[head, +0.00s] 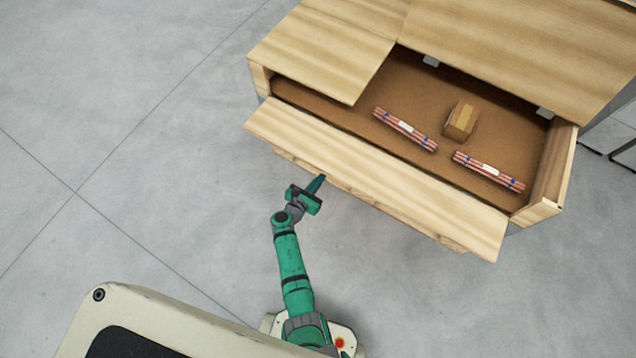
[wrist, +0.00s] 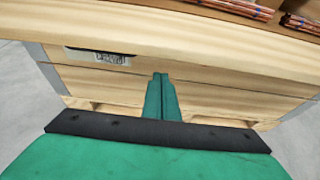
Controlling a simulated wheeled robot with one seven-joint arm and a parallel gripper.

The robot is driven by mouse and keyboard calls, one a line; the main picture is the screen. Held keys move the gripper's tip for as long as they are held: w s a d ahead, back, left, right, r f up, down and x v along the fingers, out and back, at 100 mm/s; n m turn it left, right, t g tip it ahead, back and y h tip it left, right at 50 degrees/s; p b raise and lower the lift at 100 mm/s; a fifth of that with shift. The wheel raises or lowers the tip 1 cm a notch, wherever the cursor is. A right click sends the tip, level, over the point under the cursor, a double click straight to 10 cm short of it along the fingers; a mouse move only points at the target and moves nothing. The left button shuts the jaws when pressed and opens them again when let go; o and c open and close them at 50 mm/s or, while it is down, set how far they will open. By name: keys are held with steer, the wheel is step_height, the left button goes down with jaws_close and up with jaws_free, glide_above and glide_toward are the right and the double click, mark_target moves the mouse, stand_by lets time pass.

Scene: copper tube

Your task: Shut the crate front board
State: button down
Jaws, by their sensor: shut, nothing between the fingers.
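The wooden crate (head: 558,172) stands open, its pale front board (head: 375,178) leaning outward along the near side. The board's outer edge overhangs the crate's lower front; in the wrist view the board (wrist: 190,38) spans the top, above the slatted crate front (wrist: 225,98). My green gripper (head: 318,184) is shut and empty. In the head view its tips are by the board's outer edge, left of the middle. In the wrist view the closed fingers (wrist: 160,76) point at the crate front below the board's edge; whether they touch is unclear.
Inside are two copper tube bundles (head: 405,130) (head: 489,171) and a small cardboard box (head: 460,121). Wooden lid panels (head: 325,50) (head: 520,55) cover the crate's back and left. Grey floor (head: 150,130) is clear to the left.

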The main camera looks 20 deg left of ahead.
steer(key=shift+r, duration=1.2)
